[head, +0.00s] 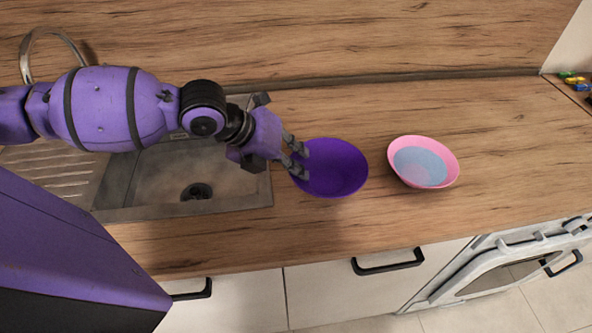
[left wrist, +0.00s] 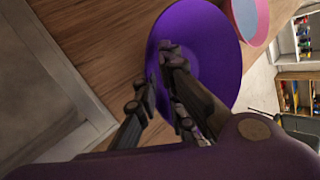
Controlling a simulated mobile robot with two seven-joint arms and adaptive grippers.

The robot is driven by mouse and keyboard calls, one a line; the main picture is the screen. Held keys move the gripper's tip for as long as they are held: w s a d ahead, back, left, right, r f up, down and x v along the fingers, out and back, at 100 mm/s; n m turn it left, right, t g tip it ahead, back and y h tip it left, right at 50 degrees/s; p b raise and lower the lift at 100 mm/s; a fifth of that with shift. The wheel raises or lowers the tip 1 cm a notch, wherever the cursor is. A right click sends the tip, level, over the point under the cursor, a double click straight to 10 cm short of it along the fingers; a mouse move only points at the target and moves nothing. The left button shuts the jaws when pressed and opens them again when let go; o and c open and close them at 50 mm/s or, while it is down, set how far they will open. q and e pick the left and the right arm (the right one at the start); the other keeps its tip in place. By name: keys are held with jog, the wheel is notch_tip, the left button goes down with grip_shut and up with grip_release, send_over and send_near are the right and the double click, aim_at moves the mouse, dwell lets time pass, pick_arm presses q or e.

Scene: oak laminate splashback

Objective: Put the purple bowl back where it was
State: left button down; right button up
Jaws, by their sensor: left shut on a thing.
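The purple bowl (head: 336,170) is at the wooden counter, just right of the sink, with its open side up. My left gripper (head: 300,153) is shut on the bowl's left rim. In the left wrist view the fingers (left wrist: 160,75) pinch the rim of the purple bowl (left wrist: 213,45), and part of the rim is hidden behind them. I cannot tell whether the bowl's base touches the counter. My right gripper is not in view.
A pink bowl with a light blue inside (head: 422,163) stands to the right of the purple bowl, apart from it. The steel sink (head: 160,185) lies to the left. The counter (head: 510,150) is clear right of the pink bowl. Small coloured items (head: 573,79) lie at the far right.

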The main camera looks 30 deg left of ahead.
pick_arm(q)
jog(key=shift+f, duration=1.45)
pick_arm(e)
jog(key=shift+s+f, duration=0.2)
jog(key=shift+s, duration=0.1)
pick_arm(q)
jog(key=shift+s+f, duration=0.1)
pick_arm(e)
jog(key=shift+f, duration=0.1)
pick_arm(q)
jog(key=c, duration=1.8)
grip_release()
jog(key=shift+c, duration=0.2)
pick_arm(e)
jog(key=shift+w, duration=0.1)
pick_arm(q)
jog(key=shift+r, duration=0.2)
jog(key=p+v, duration=0.2)
jog(key=v, duration=1)
jog(key=shift+p, duration=0.35)
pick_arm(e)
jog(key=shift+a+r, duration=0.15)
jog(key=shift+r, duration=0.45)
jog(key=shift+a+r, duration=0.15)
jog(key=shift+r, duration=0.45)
